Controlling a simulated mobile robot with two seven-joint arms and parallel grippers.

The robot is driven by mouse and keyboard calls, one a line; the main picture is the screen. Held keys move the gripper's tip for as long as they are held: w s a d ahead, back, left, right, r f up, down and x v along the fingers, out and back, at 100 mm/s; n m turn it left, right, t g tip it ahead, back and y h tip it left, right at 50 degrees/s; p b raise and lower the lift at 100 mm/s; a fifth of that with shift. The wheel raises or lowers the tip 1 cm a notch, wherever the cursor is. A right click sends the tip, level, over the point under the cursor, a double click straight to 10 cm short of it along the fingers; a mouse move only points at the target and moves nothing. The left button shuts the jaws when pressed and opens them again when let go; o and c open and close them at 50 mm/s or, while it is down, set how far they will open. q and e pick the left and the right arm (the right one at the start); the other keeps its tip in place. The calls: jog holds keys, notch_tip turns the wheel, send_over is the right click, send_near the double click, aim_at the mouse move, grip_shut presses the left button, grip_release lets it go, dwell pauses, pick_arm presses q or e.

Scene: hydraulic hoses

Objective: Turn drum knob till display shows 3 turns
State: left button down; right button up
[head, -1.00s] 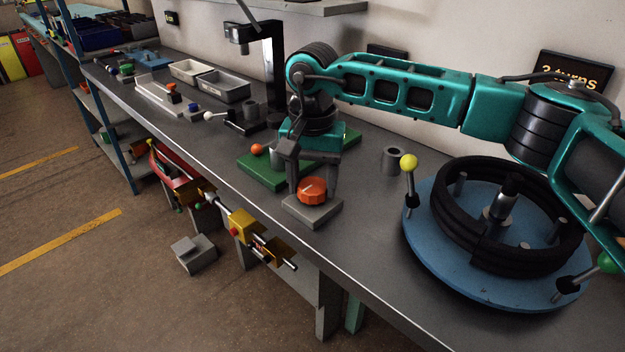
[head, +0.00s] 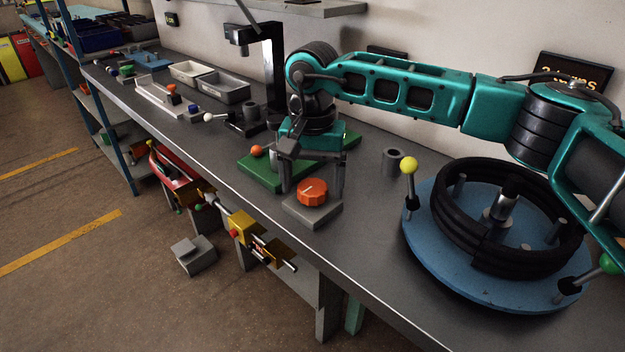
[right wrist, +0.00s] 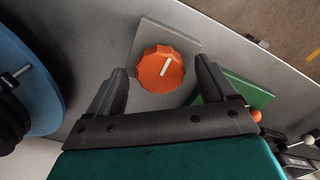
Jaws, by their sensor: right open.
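The orange drum knob (head: 313,191) sits on a grey square base (head: 311,212) near the bench's front edge. In the right wrist view the knob (right wrist: 159,69) shows a white pointer line tilted slightly right of vertical. My right gripper (head: 313,190) is open over the knob, its fingers spread on either side and apart from it. In the right wrist view the gripper (right wrist: 160,80) has a finger to the left and right of the knob. The black display (head: 573,74) on the wall is partly covered by my right arm; its lower text reads "turns", the number is unclear.
A blue turntable (head: 440,262) carrying a coiled black hose (head: 470,262) stands at right, with a yellow-knobbed lever (head: 409,166). A green plate (head: 262,176) with an orange ball lies behind the knob. A grey cylinder (head: 393,163) stands near the wall.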

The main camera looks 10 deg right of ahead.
aim_at(312, 187)
notch_tip(312, 187, up, 13)
jog(key=p, duration=0.1)
jog(key=shift+f, duration=0.15)
